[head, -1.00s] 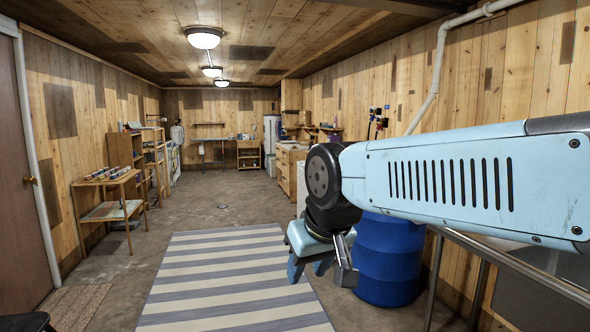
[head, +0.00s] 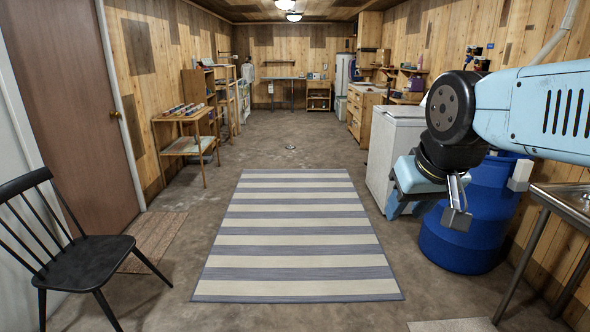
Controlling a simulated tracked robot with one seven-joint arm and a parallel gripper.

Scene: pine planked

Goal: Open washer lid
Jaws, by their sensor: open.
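A white top-loading appliance that looks like the washer (head: 388,155) stands at the right, past the striped rug. Its flat top (head: 408,112) appears closed, and my arm hides its right part. My gripper (head: 425,208) hangs at the right, pointing down, with its fingers apart and nothing visible between them. In the picture it overlaps the lower right of the appliance and the blue barrel's left side. I cannot see any contact with the lid.
A blue barrel (head: 462,240) stands right of the washer, near a metal sink table (head: 565,200). A striped rug (head: 295,235) covers the middle floor, which is free of objects. A black chair (head: 80,250) is at the front left. Wooden shelves line the left wall.

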